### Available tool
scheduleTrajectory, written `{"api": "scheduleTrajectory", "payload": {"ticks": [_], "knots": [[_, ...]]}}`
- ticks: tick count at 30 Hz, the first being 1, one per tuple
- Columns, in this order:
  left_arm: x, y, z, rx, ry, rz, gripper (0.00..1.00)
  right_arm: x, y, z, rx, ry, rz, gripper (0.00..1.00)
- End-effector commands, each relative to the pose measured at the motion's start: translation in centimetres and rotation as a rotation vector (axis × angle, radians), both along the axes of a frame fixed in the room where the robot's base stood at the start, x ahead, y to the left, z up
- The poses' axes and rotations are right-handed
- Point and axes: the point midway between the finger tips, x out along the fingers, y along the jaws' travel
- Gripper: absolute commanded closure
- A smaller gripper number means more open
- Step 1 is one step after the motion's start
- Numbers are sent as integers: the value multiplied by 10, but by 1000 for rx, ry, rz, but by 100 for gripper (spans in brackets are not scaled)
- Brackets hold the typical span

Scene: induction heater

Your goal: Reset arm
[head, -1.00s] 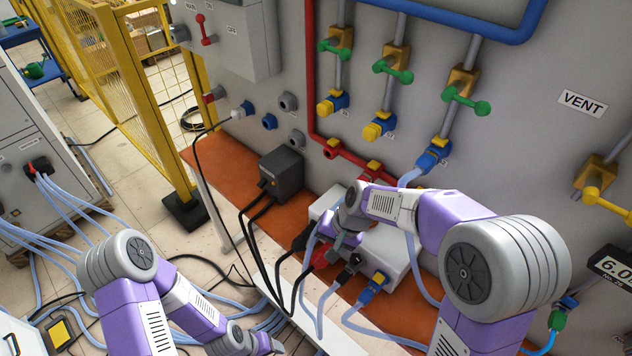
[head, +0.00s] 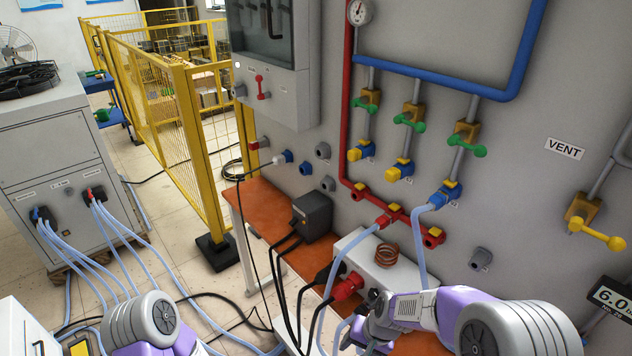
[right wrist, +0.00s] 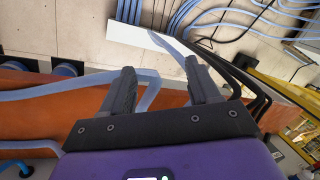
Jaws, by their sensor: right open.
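My right arm enters the head view from the lower right, its wrist (head: 376,326) low in front of the white box (head: 352,240). Its fingertips are not clear there. In the right wrist view my right gripper (right wrist: 160,88) is open, its two dark fingers apart. No object is held between them; a pale blue hose (right wrist: 150,92) passes behind. My left arm (head: 150,325) shows only at the bottom left of the head view; its gripper is outside the picture.
Black cables (head: 284,290) and hoses hang around the orange bench (head: 262,205). A yellow fence (head: 190,150) stands behind.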

Motion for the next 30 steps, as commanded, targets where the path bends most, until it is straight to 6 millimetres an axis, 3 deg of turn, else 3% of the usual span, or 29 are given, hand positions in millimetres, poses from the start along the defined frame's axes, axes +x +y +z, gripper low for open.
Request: {"api": "scheduleTrajectory", "payload": {"ticks": [7, 13, 19, 30], "knots": [[-1, 0, 0, -1, 3, -1, 38, -43, -20, -92, -52, 44, 44, 39], [-1, 0, 0, 0, 2, -1, 38, -110, -16, -165, -6, 70, 97, 39], [-1, 0, 0, 0, 2, -1, 38, -148, 2, -186, 69, 50, 109, 39], [-1, 0, 0, 0, 2, -1, 38, -152, 6, -188, 83, 38, 110, 39]]}}
